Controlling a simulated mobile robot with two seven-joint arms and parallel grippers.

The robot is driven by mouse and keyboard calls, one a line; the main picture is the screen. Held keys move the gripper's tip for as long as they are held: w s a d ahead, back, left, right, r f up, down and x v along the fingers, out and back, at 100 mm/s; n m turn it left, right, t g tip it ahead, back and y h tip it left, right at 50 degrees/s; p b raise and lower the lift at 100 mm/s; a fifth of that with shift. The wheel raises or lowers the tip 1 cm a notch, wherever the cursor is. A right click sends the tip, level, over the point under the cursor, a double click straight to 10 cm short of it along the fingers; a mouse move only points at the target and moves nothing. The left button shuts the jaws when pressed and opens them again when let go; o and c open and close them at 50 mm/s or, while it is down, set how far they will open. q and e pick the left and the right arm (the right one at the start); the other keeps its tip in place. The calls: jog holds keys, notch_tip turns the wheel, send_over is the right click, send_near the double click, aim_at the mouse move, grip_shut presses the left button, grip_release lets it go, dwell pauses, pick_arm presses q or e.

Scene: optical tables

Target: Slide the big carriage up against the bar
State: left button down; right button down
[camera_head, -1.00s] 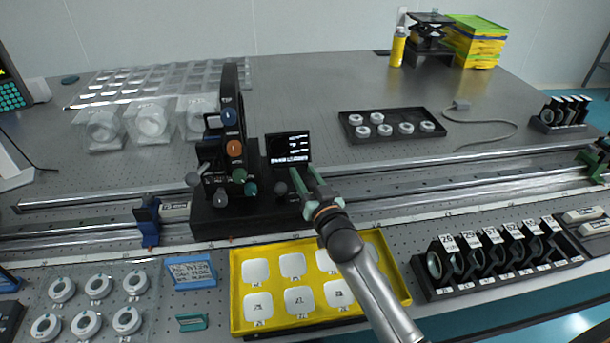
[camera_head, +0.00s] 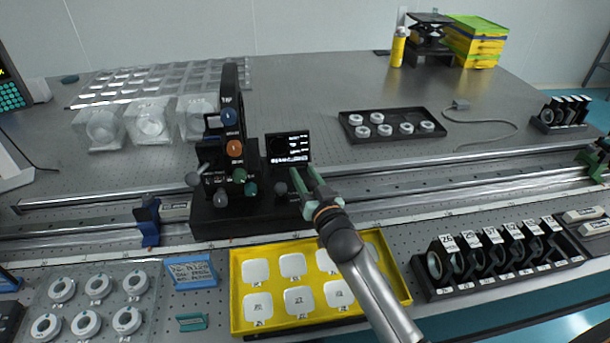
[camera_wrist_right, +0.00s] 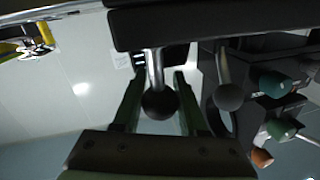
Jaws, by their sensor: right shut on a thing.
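The big black carriage (camera_head: 255,219) sits across the rails left of the middle in the head view, carrying a tall black upright with coloured knobs and a small screen (camera_head: 288,147). My right gripper (camera_head: 303,182) is at the carriage's right end. In the wrist view my right gripper (camera_wrist_right: 159,104) is shut around a dark ball knob (camera_wrist_right: 160,103) on a metal stem. A blue clamp (camera_head: 148,222) stands on the rails left of the carriage, with a small gap and a metal block (camera_head: 176,211) between them. I cannot tell which part is the bar. My left gripper is not in view.
The steel rails (camera_head: 460,168) run clear to a green clamp (camera_head: 595,160) at far right. A yellow tray (camera_head: 236,290) lies in front, under my right arm. A black rack of numbered optics (camera_head: 500,281) stands front right. A black tray (camera_head: 392,140) lies behind the rails.

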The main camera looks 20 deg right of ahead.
jog(key=shift+w+a, duration=0.15)
jog(key=shift+a, duration=0.5)
jog(key=shift+c, duration=2.3)
grip_release()
jog(key=shift+d, duration=0.1)
jog(key=s, duration=1.2)
jog(key=shift+s+a, duration=0.25)
jog(key=shift+a, duration=0.05)
jog(key=shift+s, duration=0.1)
